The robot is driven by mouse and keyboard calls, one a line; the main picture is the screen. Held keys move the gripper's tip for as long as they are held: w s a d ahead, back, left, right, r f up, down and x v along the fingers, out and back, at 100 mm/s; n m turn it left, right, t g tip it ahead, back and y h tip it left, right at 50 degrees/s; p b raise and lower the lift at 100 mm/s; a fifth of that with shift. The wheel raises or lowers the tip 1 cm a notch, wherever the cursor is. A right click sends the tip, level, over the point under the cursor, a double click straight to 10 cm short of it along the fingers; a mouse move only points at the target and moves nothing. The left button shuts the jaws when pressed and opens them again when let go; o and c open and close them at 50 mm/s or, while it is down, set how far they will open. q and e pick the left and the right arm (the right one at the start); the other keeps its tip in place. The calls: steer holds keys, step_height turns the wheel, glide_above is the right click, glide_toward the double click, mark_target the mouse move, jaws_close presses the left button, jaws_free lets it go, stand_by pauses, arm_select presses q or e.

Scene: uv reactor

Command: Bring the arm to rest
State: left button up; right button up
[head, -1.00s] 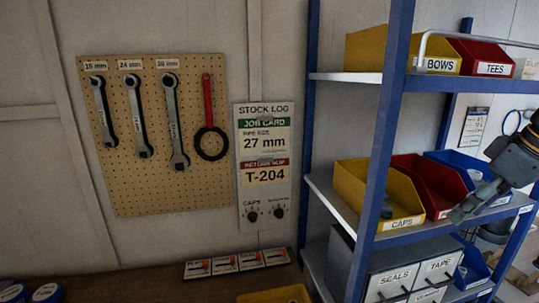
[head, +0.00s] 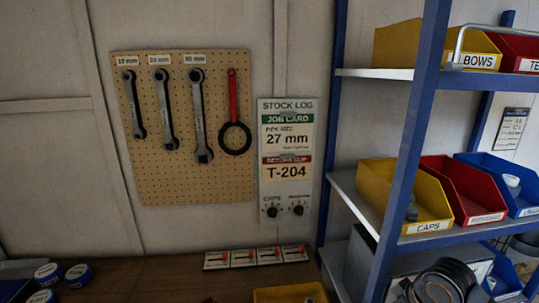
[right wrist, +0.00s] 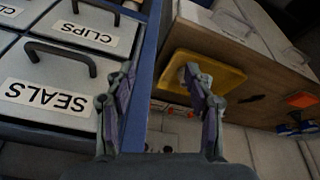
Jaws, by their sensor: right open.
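My right gripper (right wrist: 159,72) shows in the right wrist view with its two fingers spread apart and nothing between them. It is in front of the edge between the drawer unit and the wooden bench. In the head view, only a dark rounded part of my right arm (head: 440,285) shows at the bottom right, in front of the lower shelf; the fingers are not visible there. My left arm and left gripper are in neither current view.
The blue-framed shelf (head: 408,150) holds yellow, red and blue bins. The SEALS drawer (right wrist: 45,92) is close to the left finger. A yellow tray (right wrist: 228,77) sits on the bench (head: 150,278). The pegboard (head: 180,185) with wrenches hangs behind.

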steer(key=s+a+f+m+h, duration=0.2)
steer(key=s+a+f+m, duration=0.3)
steer(key=s+f, duration=0.8)
steer(key=s+d+f+g+b, duration=0.1)
steer(key=s+f+b, duration=0.1)
steer(key=f, duration=1.3)
steer(key=s+d+f+b, duration=0.1)
steer(key=f+b, duration=0.1)
steer(key=f, duration=1.3)
arm_select(q)
step_height(320, 180, down, 6)
steer(key=b, duration=0.2)
steer(key=shift+w, duration=0.45)
arm_select(e)
steer(key=s+f+g, duration=0.1)
steer(key=s+f, duration=1.6)
steer(key=s, duration=0.1)
steer(key=shift+d+f+n, duration=0.2)
steer(key=shift+d+n, duration=0.1)
steer(key=shift+d, duration=0.05)
